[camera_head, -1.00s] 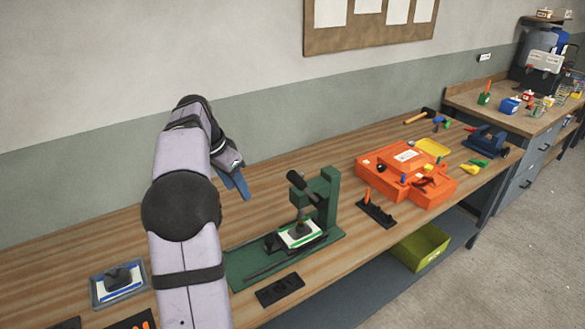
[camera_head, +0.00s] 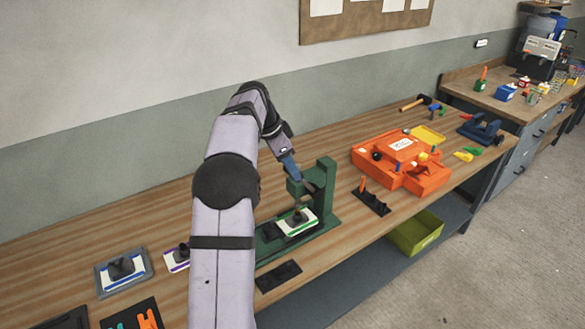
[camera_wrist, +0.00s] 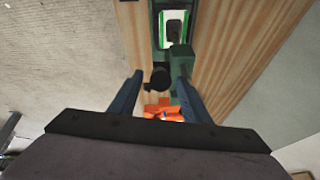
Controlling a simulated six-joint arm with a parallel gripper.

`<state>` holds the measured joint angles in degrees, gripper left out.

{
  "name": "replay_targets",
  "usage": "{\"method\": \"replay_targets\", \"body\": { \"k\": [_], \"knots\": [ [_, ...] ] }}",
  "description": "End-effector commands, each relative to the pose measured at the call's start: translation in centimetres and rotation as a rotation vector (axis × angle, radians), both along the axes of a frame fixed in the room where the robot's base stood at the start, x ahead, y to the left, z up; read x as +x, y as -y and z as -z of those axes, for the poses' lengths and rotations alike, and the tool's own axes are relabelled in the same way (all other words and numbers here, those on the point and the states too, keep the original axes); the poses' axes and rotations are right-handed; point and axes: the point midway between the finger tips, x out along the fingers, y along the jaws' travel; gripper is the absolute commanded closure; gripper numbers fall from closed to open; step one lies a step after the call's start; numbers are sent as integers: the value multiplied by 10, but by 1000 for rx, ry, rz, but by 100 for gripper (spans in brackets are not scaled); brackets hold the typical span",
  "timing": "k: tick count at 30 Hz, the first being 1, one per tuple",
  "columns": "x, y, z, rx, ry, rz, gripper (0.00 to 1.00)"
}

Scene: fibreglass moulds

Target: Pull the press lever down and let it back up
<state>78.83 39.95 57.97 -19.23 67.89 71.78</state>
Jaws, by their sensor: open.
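The green press (camera_head: 326,192) stands on the wooden bench, with a white, green-edged mould (camera_head: 312,222) on its base. Its lever has a black handle (camera_wrist: 160,78), which in the wrist view lies between my two blue fingers. In the head view the lever is mostly hidden by my gripper (camera_head: 290,168), which is at the upper left of the press. My gripper is open, with a gap showing between each finger and the handle. The press (camera_wrist: 181,58) and the mould (camera_wrist: 172,32) also show beyond the fingers in the wrist view.
An orange mould block (camera_head: 425,182) and a black rack (camera_head: 370,201) stand right of the press. A black holder (camera_head: 278,276) lies in front of it. A blue-edged mould in a grey tray (camera_head: 104,285) is at left. A green bin (camera_head: 415,236) sits below.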

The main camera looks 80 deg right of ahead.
Motion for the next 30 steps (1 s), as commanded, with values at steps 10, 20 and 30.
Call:
{"method": "replay_targets", "body": {
  "k": [10,20,30],
  "knots": [
    [-7,8,25,0,0,0,57],
    [-7,9,27,-1,1,0,69],
    [-7,8,27,-2,-1,0,100]
  ]
}}
